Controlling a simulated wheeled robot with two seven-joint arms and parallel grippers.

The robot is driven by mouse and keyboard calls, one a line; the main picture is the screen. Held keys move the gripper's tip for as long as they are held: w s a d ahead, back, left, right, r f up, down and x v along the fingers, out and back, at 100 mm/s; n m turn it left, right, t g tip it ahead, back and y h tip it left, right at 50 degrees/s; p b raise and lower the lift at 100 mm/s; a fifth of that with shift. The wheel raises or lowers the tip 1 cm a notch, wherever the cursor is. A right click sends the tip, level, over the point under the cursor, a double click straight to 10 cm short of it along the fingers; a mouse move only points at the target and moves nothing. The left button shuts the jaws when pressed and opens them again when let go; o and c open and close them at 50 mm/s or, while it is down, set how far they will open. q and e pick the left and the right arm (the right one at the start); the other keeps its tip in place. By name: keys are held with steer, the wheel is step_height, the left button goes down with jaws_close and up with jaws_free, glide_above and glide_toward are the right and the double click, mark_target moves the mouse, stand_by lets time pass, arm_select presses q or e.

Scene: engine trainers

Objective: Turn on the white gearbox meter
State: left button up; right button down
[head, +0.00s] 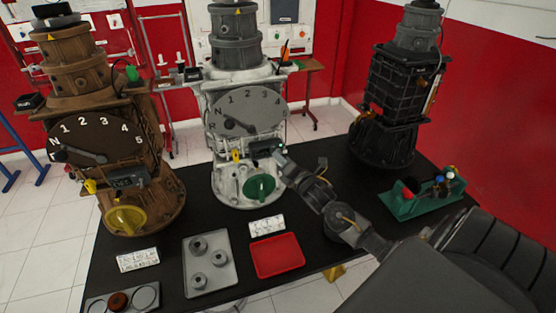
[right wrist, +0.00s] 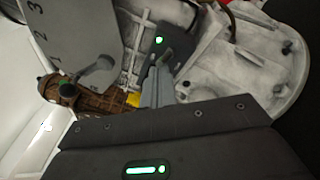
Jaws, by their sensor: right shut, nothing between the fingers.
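The white gearbox (head: 225,180) stands upright at the middle of the black table, with a grey numbered dial plate (head: 262,105) and a green round knob (head: 259,188). Its meter (head: 262,148) is a small dark box below the dial plate. A green light shows at the meter's right end. In the right wrist view the meter (right wrist: 178,42) also shows a lit green dot. My right gripper (head: 279,157) is shut and empty, its fingertips (right wrist: 163,62) at or very close to the meter's lower right; I cannot tell whether they touch. My left gripper is out of view.
A brown gearbox (head: 160,195) with its own meter (head: 128,178) stands left, and a black gearbox (head: 385,110) back right. A grey tray (head: 190,282), a red tray (head: 277,256) and a green stand (head: 420,205) lie on the table (head: 330,175). My right arm crosses the front right.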

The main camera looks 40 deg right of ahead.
mark_target(262, 157)
steer(key=shift+a+f, duration=0.35)
steer(key=shift+a, duration=0.05)
steer(key=shift+w+a+f+b, duration=0.1)
steer(key=shift+a+f+b, duration=0.25)
steer(key=shift+a, duration=0.3)
steer(key=shift+w+a+f+b, duration=0.1)
steer(key=shift+a+f+b, duration=0.15)
steer(key=shift+a+f, duration=0.3)
steer(key=s+r+b, duration=0.2)
steer(key=s+r, duration=0.3)
steer(key=s, duration=0.3)
steer(key=shift+s+a+r, duration=0.15)
steer(key=shift+s+a, duration=0.05)
steer(key=shift+s, duration=0.2)
